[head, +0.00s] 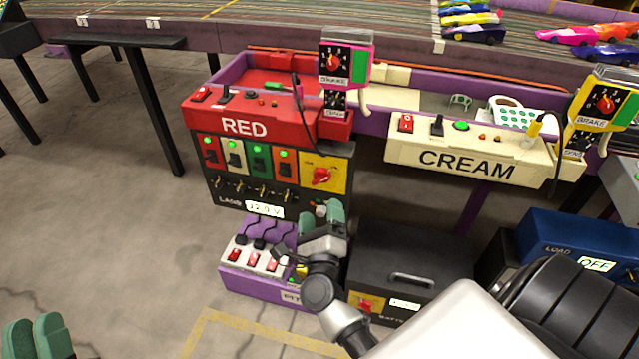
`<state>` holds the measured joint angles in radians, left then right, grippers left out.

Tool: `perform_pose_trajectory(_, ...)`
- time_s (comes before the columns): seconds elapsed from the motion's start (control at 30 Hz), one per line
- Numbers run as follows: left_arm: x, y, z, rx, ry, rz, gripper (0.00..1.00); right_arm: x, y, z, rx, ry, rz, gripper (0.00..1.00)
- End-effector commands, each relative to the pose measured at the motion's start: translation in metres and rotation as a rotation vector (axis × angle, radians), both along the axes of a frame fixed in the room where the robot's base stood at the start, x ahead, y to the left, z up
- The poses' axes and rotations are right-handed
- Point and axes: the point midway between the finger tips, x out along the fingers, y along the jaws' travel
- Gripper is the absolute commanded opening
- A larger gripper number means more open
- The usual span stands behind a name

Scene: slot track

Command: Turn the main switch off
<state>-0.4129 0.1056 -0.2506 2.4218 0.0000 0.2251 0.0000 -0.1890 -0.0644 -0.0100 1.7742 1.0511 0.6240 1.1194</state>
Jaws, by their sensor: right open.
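A red rotary knob on a yellow plate (321,176) is at the right of the RED station's lower panel. A second red knob on a yellow plate (366,304) is on the front of the dark battery box (440,262). I cannot read which one is labelled main. My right gripper (322,216), with green fingers, is open just below the RED panel, above the purple box's right end and touching neither knob as far as I can tell. My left gripper (36,336) is at the bottom left over bare floor, far from both; its finger gap is unclear.
A purple box (230,282) with red switches and black plugs sits on the floor by my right gripper. The CREAM panel (440,155) is to the right. Hand controllers (345,62) hang above. A blue box (565,235) reads OFF. The floor at left is clear.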

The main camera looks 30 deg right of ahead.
Motion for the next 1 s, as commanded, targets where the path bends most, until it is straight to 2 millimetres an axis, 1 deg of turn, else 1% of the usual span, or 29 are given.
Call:
perform_pose_trajectory(0.03, -0.001, 0.0, 0.001, -0.004, -0.014, -0.001, 0.22, 0.009, -0.006, 0.003, -0.002, -0.003, -0.002, 0.79)
perform_pose_trajectory(0.1, -0.003, 0.0, 0.002, -0.009, -0.033, -0.003, 0.22, 0.02, -0.013, 0.007, -0.002, -0.004, -0.001, 0.79)
perform_pose_trajectory(0.2, -0.005, 0.0, 0.005, -0.017, -0.061, -0.004, 0.22, 0.035, -0.023, 0.012, -0.003, -0.003, 0.0, 0.79)
perform_pose_trajectory(0.33, -0.008, 0.0, 0.008, -0.026, -0.09, -0.005, 0.22, 0.049, -0.032, 0.017, -0.005, -0.001, 0.0, 0.79)
perform_pose_trajectory(0.5, -0.01, 0.001, 0.011, -0.033, -0.113, -0.006, 0.22, 0.058, -0.038, 0.02, -0.004, 0.0, 0.0, 0.79)
perform_pose_trajectory(0.77, -0.01, 0.001, 0.011, -0.033, -0.116, -0.006, 0.22, 0.06, -0.039, 0.021, -0.005, 0.0, 0.0, 0.79)
perform_pose_trajectory(0.8, -0.01, 0.001, 0.011, -0.033, -0.116, -0.006, 0.22, 0.06, -0.039, 0.021, -0.005, 0.0, 0.0, 0.77)
perform_pose_trajectory(0.97, -0.01, 0.001, 0.011, -0.033, -0.116, -0.006, 0.22, 0.06, -0.039, 0.021, -0.005, 0.0, 0.0, 0.53)
perform_pose_trajectory(1.0, -0.01, 0.001, 0.011, -0.033, -0.116, -0.006, 0.22, 0.059, -0.039, 0.021, -0.005, 0.0, 0.0, 0.47)
